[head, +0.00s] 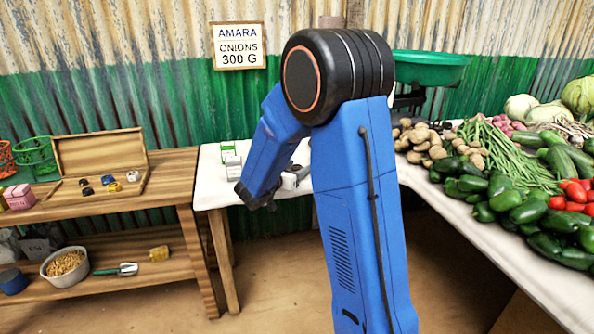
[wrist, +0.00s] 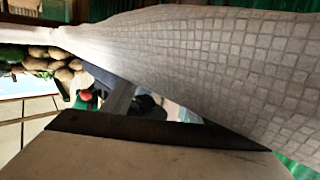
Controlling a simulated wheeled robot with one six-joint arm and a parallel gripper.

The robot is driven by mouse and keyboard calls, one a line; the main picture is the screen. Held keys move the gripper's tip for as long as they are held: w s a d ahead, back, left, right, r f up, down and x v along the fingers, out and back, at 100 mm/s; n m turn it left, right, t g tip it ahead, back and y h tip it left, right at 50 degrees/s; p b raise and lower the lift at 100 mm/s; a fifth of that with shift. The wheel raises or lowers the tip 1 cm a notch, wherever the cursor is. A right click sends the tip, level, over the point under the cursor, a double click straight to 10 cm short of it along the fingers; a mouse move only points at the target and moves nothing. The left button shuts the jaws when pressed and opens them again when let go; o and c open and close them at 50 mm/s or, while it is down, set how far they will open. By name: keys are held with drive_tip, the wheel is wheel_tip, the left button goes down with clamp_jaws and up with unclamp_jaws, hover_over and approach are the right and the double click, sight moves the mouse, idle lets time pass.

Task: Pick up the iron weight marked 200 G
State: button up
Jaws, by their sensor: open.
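An open wooden case (head: 98,162) on the left wooden table holds several small weights. They include dark ones (head: 87,191), a yellow-brown one (head: 114,187) and a pale one (head: 133,176). No 200 G mark is readable on any of them. My blue arm fills the middle of the head view, bent down over the white-covered table. My gripper (head: 290,180) is only partly seen there, low beside the arm, open, well to the right of the case. The wrist view shows no weight that I can make out.
The white-covered table (head: 212,196) holds small boxes (head: 228,150) at its left end. Potatoes (head: 425,142), peppers and other vegetables crowd the right side. A green scale pan (head: 430,68) stands behind my arm. The lower left shelf holds a bowl (head: 66,268) and scoop.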

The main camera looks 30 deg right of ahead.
drive_tip(key=c, duration=1.2)
drive_tip(key=shift+c, duration=0.2)
